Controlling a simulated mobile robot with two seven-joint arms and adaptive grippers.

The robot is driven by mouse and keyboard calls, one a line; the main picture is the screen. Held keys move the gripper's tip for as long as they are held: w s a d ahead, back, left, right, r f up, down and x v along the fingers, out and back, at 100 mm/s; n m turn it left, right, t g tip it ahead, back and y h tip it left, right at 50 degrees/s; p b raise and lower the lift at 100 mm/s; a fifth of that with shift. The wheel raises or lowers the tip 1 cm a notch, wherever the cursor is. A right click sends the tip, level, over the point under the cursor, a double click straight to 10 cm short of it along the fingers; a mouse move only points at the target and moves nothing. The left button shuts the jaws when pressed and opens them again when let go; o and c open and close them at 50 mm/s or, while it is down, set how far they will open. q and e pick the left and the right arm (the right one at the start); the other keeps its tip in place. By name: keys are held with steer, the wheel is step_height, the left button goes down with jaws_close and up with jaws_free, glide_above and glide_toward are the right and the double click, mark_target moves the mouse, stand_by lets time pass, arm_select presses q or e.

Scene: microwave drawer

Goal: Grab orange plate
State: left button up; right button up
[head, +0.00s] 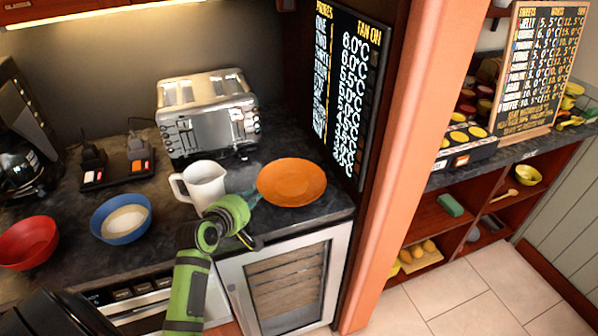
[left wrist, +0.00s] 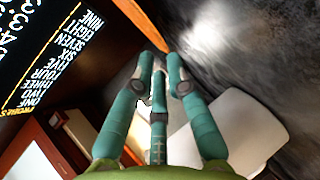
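The orange plate (head: 292,182) lies flat on the dark counter near its front right corner, right of a white mug (head: 205,184). My left gripper (head: 254,196) is at the plate's left edge, just right of the mug. In the left wrist view its teal fingers (left wrist: 160,58) are apart with a gap between the tips. An orange-brown strip, apparently the plate's edge (left wrist: 143,22), runs up to the tips. I cannot tell whether they touch it. The pale mug (left wrist: 248,125) shows beside the fingers. My right gripper is in neither view.
A silver toaster (head: 208,115) stands behind the mug. A blue bowl (head: 121,217) and a red bowl (head: 27,243) sit on the left of the counter. A dark menu board (head: 346,95) and an orange pillar (head: 395,150) bound the plate's right side.

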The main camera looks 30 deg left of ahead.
mark_target(269, 187)
arm_select(q)
steer(key=shift+w, duration=0.25)
steer(key=shift+w+f+p, duration=0.1)
steer(key=shift+w+p, duration=0.1)
steer(key=shift+p, duration=0.15)
steer(key=x, duration=0.3)
steer(key=shift+w+d+f+p, duration=0.2)
steer(key=shift+w+p, duration=0.1)
steer(key=shift+p, duration=0.1)
steer(key=shift+w+a+f, duration=0.15)
steer(key=shift+w+f, duration=0.15)
steer(key=shift+w, duration=0.3)
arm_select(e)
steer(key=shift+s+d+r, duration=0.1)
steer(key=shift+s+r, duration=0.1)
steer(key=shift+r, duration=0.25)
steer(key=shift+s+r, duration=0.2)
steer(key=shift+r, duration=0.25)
arm_select(q)
jaws_close()
steer(key=shift+r, duration=0.1)
